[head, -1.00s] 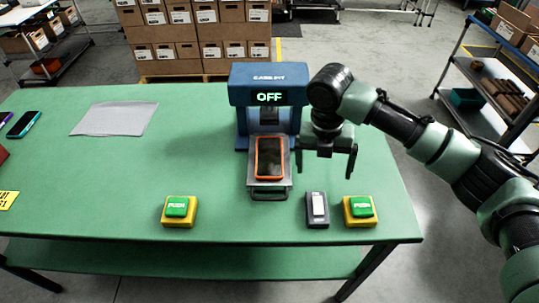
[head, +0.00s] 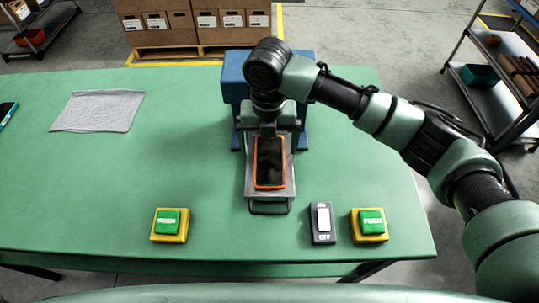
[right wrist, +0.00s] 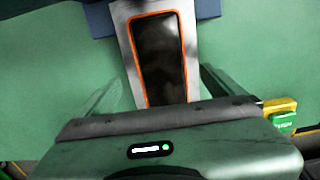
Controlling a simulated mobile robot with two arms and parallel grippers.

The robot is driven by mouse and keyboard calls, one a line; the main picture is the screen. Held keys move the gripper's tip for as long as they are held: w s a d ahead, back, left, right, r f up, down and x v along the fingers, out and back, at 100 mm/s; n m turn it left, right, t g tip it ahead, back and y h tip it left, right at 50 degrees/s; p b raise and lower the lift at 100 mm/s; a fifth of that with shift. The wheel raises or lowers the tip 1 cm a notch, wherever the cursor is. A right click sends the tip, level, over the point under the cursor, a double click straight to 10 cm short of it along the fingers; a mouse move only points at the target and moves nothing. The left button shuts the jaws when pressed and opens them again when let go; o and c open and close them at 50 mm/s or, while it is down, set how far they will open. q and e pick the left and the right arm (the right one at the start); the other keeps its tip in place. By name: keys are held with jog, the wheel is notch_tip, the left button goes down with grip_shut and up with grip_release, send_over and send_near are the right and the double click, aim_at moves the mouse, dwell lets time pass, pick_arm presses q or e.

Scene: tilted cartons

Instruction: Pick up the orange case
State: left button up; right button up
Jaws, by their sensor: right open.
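The orange case (head: 270,163), with a dark phone-like face, lies on the grey metal tray (head: 270,192) at the front of the blue press (head: 234,92). It also shows in the right wrist view (right wrist: 158,58), its near end hidden by my gripper body. My right gripper (head: 269,140) is open and empty, over the far end of the case in the head view. Its fingers show faintly on both sides of the tray in the wrist view; I cannot tell how high they are. My left gripper is not in view.
A yellow-based green push button (head: 169,224) is at the front left, another (head: 370,224) at the front right beside a grey switch (head: 322,222) marked OFF. A translucent sheet (head: 97,111) lies at the left. The table's left middle is clear.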

aim_at(270, 159)
jog(key=shift+s+d+f+p, duration=0.15)
jog(key=shift+f+p, duration=0.35)
jog(key=shift+f, duration=0.55)
jog(key=shift+w+f, duration=0.2)
jog(key=shift+f, duration=1.3)
jog(key=c, duration=1.7)
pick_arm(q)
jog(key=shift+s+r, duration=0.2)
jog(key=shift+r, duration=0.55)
pick_arm(e)
jog(key=shift+r, duration=0.1)
